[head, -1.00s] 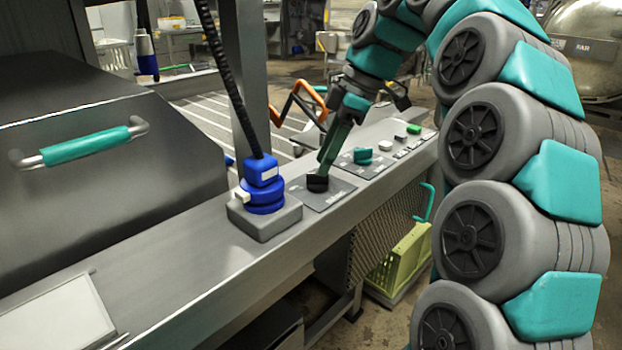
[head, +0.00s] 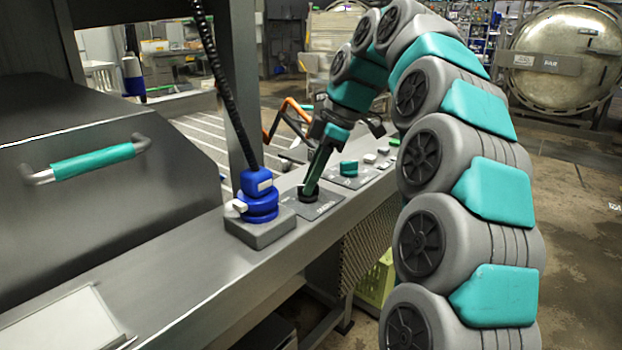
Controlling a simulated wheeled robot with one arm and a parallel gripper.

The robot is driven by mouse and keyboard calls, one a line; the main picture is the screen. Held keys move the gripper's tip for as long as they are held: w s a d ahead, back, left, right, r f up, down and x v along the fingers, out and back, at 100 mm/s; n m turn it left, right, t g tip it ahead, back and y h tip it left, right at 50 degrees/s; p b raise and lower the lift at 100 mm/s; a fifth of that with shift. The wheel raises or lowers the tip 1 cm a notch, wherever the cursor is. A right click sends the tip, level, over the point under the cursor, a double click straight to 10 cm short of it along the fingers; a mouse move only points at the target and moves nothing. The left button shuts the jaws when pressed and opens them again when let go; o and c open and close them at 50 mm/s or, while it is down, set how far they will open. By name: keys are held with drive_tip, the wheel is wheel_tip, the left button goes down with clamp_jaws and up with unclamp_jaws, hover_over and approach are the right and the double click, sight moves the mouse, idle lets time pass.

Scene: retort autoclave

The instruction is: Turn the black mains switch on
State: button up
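The black mains switch (head: 308,194) is a small dark knob on a grey plate (head: 325,205) set in the steel ledge, right of the blue plug. My gripper (head: 309,186) comes down onto it from above, tilted, with its dark green fingers reaching the knob's top. The fingers line up one behind the other, so I cannot see whether they are closed on the knob. They hide part of the knob, and its pointing direction is unclear.
A blue plug (head: 261,196) with a black cable stands on a grey block close left of the switch. A teal knob (head: 349,168) and small buttons sit farther right. A steel lid with a teal handle (head: 92,161) fills the left. A yellow-green crate (head: 375,283) is below.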

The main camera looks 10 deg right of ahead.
clamp_jaws()
drive_tip(key=shift+m, duration=0.3)
drive_tip(key=m+t+b, duration=0.1)
drive_tip(key=m, duration=0.1)
drive_tip(key=m+b, duration=0.1)
drive_tip(key=shift+s+m+t, duration=0.2)
drive_tip(key=shift+m+t, duration=0.2)
drive_tip(key=m+t+h, duration=0.1)
drive_tip(key=m, duration=0.2)
drive_tip(key=shift+a+m+b, duration=0.1)
drive_tip(key=shift+m+b, duration=0.2)
drive_tip(key=m+t+h, duration=0.1)
drive_tip(key=m+h, duration=0.1)
drive_tip(key=m, duration=0.2)
drive_tip(key=shift+a+m, duration=0.1)
drive_tip(key=shift+m, duration=0.2)
drive_tip(key=m+h, duration=0.2)
drive_tip(key=m, duration=0.3)
drive_tip(key=shift+a, duration=0.15)
drive_tip(key=shift+m, duration=0.3)
